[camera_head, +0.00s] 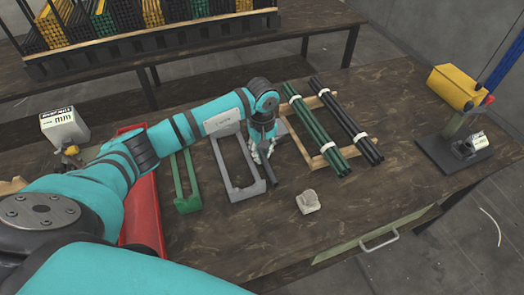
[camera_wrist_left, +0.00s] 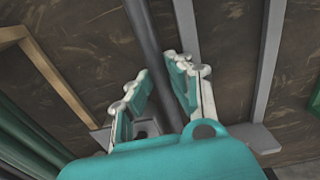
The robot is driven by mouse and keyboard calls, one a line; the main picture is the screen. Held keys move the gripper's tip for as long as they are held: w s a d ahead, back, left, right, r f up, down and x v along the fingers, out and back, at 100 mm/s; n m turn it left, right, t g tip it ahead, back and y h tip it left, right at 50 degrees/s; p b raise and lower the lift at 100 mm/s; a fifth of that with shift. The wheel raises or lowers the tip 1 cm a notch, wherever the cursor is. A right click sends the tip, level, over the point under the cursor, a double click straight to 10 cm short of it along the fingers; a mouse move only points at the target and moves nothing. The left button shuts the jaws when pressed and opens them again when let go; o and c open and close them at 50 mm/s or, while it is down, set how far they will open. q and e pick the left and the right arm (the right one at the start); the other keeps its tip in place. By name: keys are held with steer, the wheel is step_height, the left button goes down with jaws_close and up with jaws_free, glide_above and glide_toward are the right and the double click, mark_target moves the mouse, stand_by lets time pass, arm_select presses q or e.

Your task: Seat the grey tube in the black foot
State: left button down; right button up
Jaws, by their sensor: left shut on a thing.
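My left gripper (camera_head: 262,152) is over the grey open-topped rack, reaching down from the arm. In the wrist view the fingers (camera_wrist_left: 157,68) are on either side of a dark grey tube (camera_wrist_left: 146,35), shut on it. A short dark end of this tube (camera_head: 270,174) shows below the fingers in the head view, beside the rack's right rail. I cannot make out a clearly black foot. A small pale grey block (camera_head: 308,203) stands on the table to the right of the gripper. My right gripper is not in view.
The grey rack (camera_head: 219,160), a green rack (camera_head: 178,178) and a red tray (camera_head: 149,215) stand to the left. Green and black tube bundles lie on a wooden frame (camera_head: 287,101). A yellow press (camera_head: 452,87) on a dark base stands at right.

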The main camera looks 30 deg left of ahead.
arm_select(q)
steer(key=shift+f, duration=0.2)
steer(key=c, duration=1.5)
jaws_free()
